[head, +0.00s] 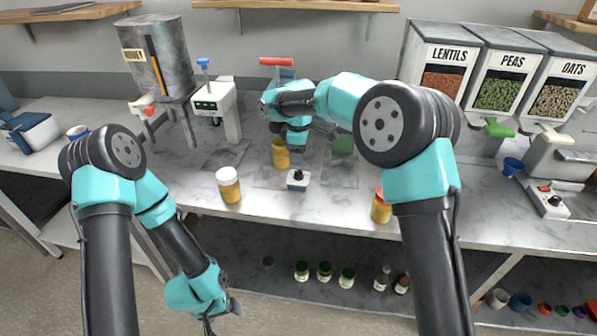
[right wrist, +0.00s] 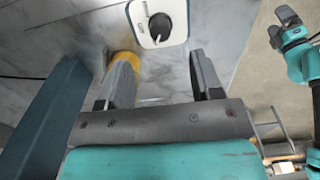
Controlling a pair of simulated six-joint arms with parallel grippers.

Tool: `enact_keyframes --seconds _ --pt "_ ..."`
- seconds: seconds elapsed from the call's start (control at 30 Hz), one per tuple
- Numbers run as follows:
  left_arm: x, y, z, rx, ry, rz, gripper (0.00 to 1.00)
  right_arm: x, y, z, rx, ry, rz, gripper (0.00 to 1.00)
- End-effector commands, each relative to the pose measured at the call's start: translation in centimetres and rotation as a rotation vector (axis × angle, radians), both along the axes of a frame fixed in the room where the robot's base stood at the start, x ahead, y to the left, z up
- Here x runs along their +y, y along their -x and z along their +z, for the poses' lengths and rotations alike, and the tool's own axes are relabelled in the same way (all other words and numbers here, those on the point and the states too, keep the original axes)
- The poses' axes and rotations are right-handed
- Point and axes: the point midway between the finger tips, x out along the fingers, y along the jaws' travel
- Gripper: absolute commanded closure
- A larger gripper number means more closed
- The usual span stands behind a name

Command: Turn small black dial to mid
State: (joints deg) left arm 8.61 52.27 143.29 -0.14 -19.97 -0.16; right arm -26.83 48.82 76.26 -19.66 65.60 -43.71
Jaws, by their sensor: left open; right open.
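The small black dial (head: 298,175) sits on top of a small white and blue box on the counter. In the right wrist view the round black dial (right wrist: 160,27) shows on its white panel, with a light pointer mark. My right gripper (head: 296,158) hangs just above the dial; in the right wrist view its open fingers (right wrist: 160,70) stand either side of an empty gap, with the dial beyond the tips and roughly centred. My left gripper (head: 221,312) is low in front of the counter, away from the dial, empty.
A yellow jar with a white lid (head: 229,185) stands left of the dial box, and another yellow jar (head: 381,207) stands to its right. A yellow container (head: 280,153) is close behind. Dispensers of lentils, peas and oats (head: 497,80) stand at the back right.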

Motion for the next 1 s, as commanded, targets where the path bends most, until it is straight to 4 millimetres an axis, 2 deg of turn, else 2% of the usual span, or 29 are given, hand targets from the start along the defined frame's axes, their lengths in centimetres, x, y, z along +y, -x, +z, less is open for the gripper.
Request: enact_keyframes --seconds 0.2,0.43,0.6,0.83,1.0 --pt "0.0 0.0 0.0 0.0 0.0 0.0 0.12 0.0 0.1 -3.9 0.004 0.001 0.0 0.41" --pt "0.0 0.0 0.0 0.0 0.0 0.0 0.12 0.0 0.0 -6.8 0.002 0.001 0.0 0.41" --pt "0.0 0.0 0.0 0.0 0.0 0.0 0.12 0.0 0.0 -7.5 0.0 0.0 0.0 0.41" --pt "0.0 0.0 0.0 0.0 0.0 0.0 0.12 0.0 0.0 -7.5 0.0 0.0 0.0 0.41" --pt "0.0 0.0 0.0 0.0 0.0 0.0 0.12 0.0 0.0 -7.5 0.0 0.0 0.0 0.56"
